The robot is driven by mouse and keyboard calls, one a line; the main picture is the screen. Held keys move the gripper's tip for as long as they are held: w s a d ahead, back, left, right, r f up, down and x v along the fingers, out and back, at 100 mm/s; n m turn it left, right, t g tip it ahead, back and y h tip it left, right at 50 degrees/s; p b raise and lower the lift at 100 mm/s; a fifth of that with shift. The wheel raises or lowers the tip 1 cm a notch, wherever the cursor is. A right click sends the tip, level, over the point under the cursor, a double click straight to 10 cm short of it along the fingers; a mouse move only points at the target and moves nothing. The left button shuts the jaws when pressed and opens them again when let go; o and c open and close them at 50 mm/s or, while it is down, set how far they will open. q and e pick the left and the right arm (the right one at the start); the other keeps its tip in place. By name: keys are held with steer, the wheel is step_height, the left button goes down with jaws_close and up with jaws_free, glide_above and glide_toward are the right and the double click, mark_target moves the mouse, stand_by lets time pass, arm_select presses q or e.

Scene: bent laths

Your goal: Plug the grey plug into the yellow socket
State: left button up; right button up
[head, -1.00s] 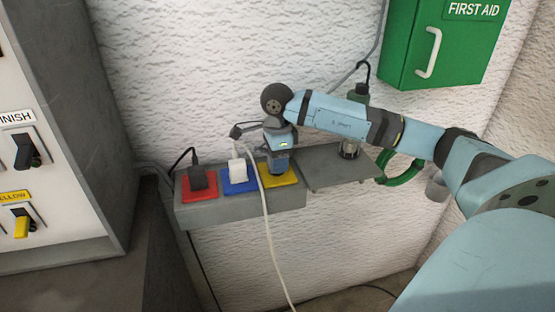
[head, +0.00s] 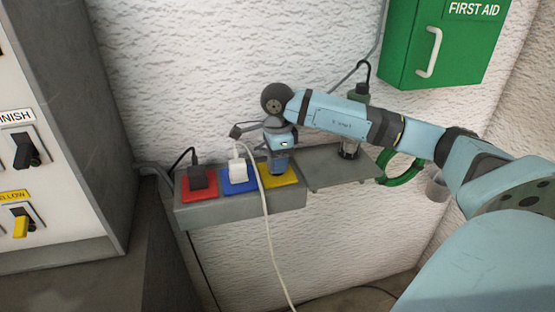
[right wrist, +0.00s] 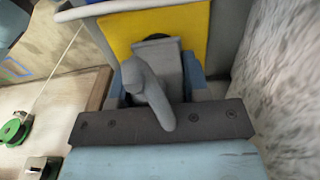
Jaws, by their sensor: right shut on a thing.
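The yellow socket (head: 293,178) is the right one of three coloured sockets on a grey wall ledge. It fills the top of the right wrist view (right wrist: 196,28), with a dark round opening partly showing. My right gripper (head: 278,170) points down at the yellow socket. It is shut on the grey plug (right wrist: 170,60), whose grey cable bends toward the camera. The plug is in front of the opening, at or very close to the socket face; I cannot tell how far in it sits. In the head view the gripper hides the plug. My left gripper is not in view.
A black plug (head: 197,176) sits in the red socket (head: 199,194). A white plug (head: 238,171) sits in the blue socket (head: 240,187), its white cable hanging close beside my right gripper. A grey shelf (head: 325,178) and green ring (head: 400,168) are to the right.

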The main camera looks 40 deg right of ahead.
steer(key=shift+f+b, duration=0.4)
steer(key=shift+f, duration=0.2)
steer(key=o, duration=1)
steer(key=shift+c, duration=0.2)
steer(key=shift+r, duration=0.2)
step_height(320, 180, up, 14)
steer(key=shift+f, duration=0.25)
steer(key=shift+f, duration=0.1)
